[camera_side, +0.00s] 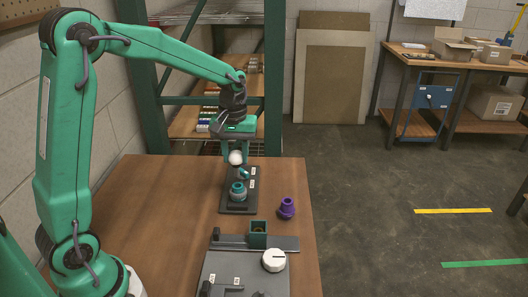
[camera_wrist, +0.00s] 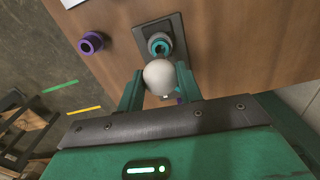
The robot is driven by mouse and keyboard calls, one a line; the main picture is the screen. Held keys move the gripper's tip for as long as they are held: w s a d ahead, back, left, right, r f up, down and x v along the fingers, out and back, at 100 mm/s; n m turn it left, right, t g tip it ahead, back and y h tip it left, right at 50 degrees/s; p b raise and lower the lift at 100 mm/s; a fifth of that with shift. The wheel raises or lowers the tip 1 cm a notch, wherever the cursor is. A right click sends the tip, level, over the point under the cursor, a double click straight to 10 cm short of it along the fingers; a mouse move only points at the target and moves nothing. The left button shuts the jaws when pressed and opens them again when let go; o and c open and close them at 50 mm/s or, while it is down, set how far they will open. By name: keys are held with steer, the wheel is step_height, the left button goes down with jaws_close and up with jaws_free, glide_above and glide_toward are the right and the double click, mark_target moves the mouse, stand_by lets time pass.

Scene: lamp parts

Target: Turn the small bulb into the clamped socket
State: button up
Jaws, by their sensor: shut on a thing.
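A small white bulb (camera_side: 236,158) is held between the fingers of my gripper (camera_side: 235,152). In the wrist view the bulb (camera_wrist: 160,76) sits between the two green fingertips (camera_wrist: 160,84). The teal and grey socket (camera_side: 238,191) stands on a dark base plate (camera_side: 238,208) on the table. In the side view the bulb is above the socket, with a visible gap. In the wrist view the socket (camera_wrist: 160,44) shows just beyond the bulb, which hides part of the plate. The bulb's lower end is hard to make out.
A purple socket-like part (camera_side: 287,208) stands to the right of the plate. Nearer the camera, a grey fixture (camera_side: 240,270) carries a green square block (camera_side: 258,235) and a white round cap (camera_side: 274,260). The wooden table (camera_side: 150,215) is clear on the left.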

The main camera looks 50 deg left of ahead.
mark_target(237, 175)
steer(key=shift+f, duration=1.25)
steer(key=shift+f, duration=0.15)
steer(key=shift+f, duration=1.1)
steer(key=shift+f, duration=0.65)
stand_by(1.8)
steer(key=shift+o, duration=1.3)
steer(key=shift+c, duration=1.3)
steer(key=shift+f, duration=0.2)
